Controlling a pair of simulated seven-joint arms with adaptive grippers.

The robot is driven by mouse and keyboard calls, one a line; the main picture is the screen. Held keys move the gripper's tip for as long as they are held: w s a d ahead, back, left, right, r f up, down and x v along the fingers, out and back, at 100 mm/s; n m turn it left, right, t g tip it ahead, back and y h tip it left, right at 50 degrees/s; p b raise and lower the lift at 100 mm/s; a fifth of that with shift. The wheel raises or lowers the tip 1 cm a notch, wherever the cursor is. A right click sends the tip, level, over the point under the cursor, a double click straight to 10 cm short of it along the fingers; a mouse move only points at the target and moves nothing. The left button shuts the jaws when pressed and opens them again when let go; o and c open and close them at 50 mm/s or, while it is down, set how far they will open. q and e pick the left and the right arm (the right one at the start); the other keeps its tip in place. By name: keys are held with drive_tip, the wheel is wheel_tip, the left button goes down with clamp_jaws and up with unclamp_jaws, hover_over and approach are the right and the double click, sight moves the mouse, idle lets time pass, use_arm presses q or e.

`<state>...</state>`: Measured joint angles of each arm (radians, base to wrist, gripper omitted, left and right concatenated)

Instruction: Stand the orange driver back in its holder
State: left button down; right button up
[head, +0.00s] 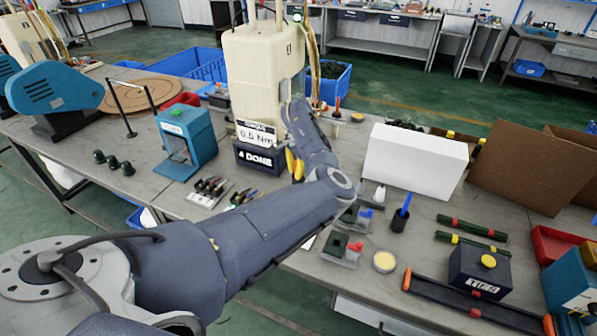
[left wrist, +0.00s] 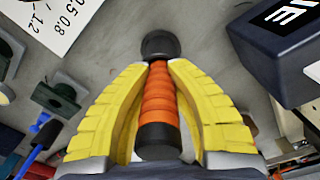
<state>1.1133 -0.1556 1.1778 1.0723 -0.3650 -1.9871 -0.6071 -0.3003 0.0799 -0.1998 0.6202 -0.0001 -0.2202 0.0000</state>
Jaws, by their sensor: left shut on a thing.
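The orange driver (left wrist: 158,95), with a ribbed orange grip and black ends, is between the yellow fingers of my left gripper (left wrist: 160,100) in the left wrist view. The fingers are shut on it, one on each side, and its round black end points away from the wrist. In the head view my left gripper (head: 294,165) is beside the dark box marked "4 DONE" (head: 258,160), and the driver is mostly hidden there. My right gripper is not in view.
A cream machine (head: 265,75) stands behind the gripper. A white box (head: 415,162) and brown panel (head: 520,170) are at the right. Small fixtures (head: 342,250), a yellow-topped tin (head: 384,262) and a dark box with a yellow button (head: 480,270) occupy the front right.

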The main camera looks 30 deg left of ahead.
use_arm(q)
drive_tip(key=c, duration=1.4)
unclamp_jaws()
drive_tip(key=shift+f, duration=0.1)
drive_tip(key=shift+o, duration=0.2)
wheel_tip(320, 180, up, 12)
drive_tip(key=shift+a+r, duration=0.1)
drive_tip(key=shift+r, duration=0.05)
